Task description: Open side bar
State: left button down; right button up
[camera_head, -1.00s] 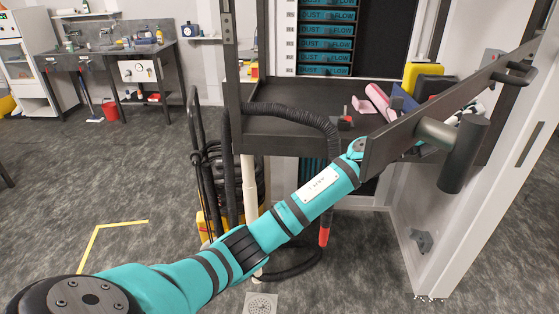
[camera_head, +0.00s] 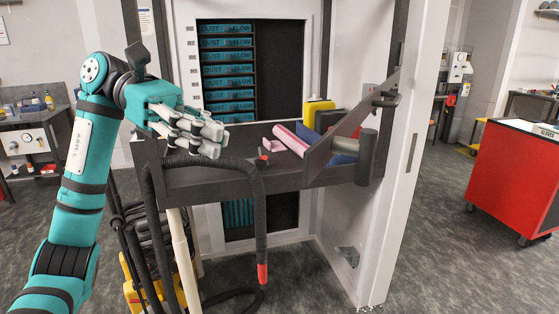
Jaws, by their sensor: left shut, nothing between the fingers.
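The side bar (camera_head: 335,140) is a flat dark bar at the right of the extraction bench. It slants from the bench's front edge up toward the back right. A thick grey cylinder (camera_head: 367,158) stands out from its outer face, and a smaller dark handle (camera_head: 385,99) sits near its far end. My left gripper (camera_head: 222,142) is shut and empty. It is above the left part of the bench shelf in the picture, apart from the bar, with its pale fingers pointing right. My right gripper is not in view.
The dark shelf (camera_head: 215,178) holds pink (camera_head: 290,139), yellow (camera_head: 316,110) and blue items. A black hose (camera_head: 258,205) with a red tip hangs in front. A white panel (camera_head: 400,200) stands at the right. A red cabinet (camera_head: 512,180) is farther right, with open floor between.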

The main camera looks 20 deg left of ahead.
pick_arm(q)
jog(key=r+p+x, duration=0.1)
jog(key=p+x, duration=0.3)
jog(key=x, duration=0.7)
jog(key=shift+s+r, duration=0.25)
jog(key=shift+d, duration=0.1)
jog(key=d+n+t+b, duration=0.1)
jog(key=d+n+t, duration=0.2)
jog(key=d, duration=3.5)
jog(key=shift+t+b, duration=0.4)
